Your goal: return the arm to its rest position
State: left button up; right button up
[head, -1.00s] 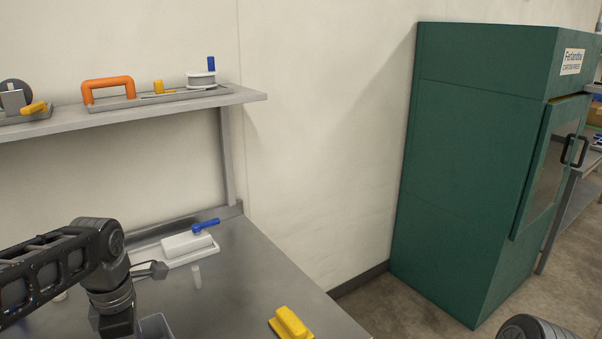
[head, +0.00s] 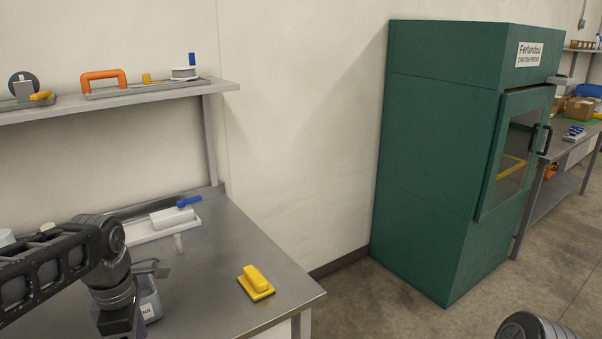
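My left arm (head: 60,265) comes in from the left, bent, with its wrist (head: 115,290) pointing down over the left part of the steel table. Its fingertips are below the picture's bottom edge, so I cannot see whether they hold anything. Of my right arm only a dark rounded link (head: 535,327) shows at the bottom right; its gripper is out of view.
A grey labelled bin (head: 148,298) stands by my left wrist on the steel table (head: 215,240). A yellow block-like tool (head: 256,282) lies near the table's right edge. A white tray (head: 190,228) sits behind. A shelf (head: 215,88) hangs above; a green carton press (head: 430,150) stands right.

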pick_arm(q)
jog(key=w+d+f+m+t+h, duration=0.1)
jog(key=w+d+f+m+t, duration=0.4)
jog(key=w+m, duration=0.4)
jog(key=d+f+m+h, duration=0.2)
jog(key=d+f+m, duration=0.75)
jog(key=f, duration=0.65)
jog(key=s+d+f+m+g, duration=0.1)
jog(key=s+d+f+g, duration=0.1)
jog(key=s+d+f, duration=0.3)
jog(key=s+d+f+g+h, duration=0.1)
jog(key=s+d+f, duration=0.4)
jog(key=s+f, duration=0.7)
jog(key=s+g, duration=0.1)
jog(key=s, duration=0.6)
jog(key=shift+f+m+g, duration=0.35)
jog(key=shift+f+g, duration=0.05)
jog(key=shift+w, duration=0.1)
jog(key=shift+c, duration=0.4)
